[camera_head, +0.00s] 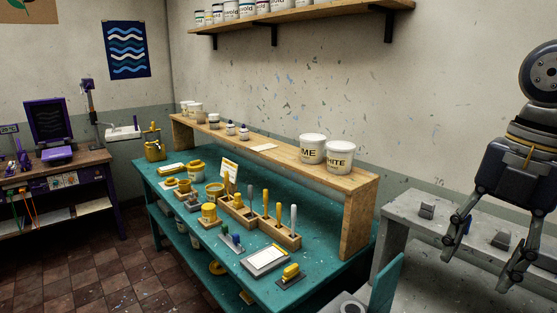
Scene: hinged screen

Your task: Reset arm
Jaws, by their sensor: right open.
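My right gripper (476,274) hangs at the right edge of the picture, fingers pointing down and spread apart. It is open, with nothing seen between the fingers. It shows in front of the grey bench (398,240), and I cannot tell its height above it. My left gripper is not in view. A purple-framed screen (48,119) stands raised on the wooden table at the far left, well away from my right gripper.
A teal table (300,292) in the middle carries paint pots, brushes in a wooden holder (283,237) and small tools. A wooden riser (357,215) holds two white buckets (340,157). Small grey blocks (427,211) sit on the grey bench. Tiled floor is clear at left.

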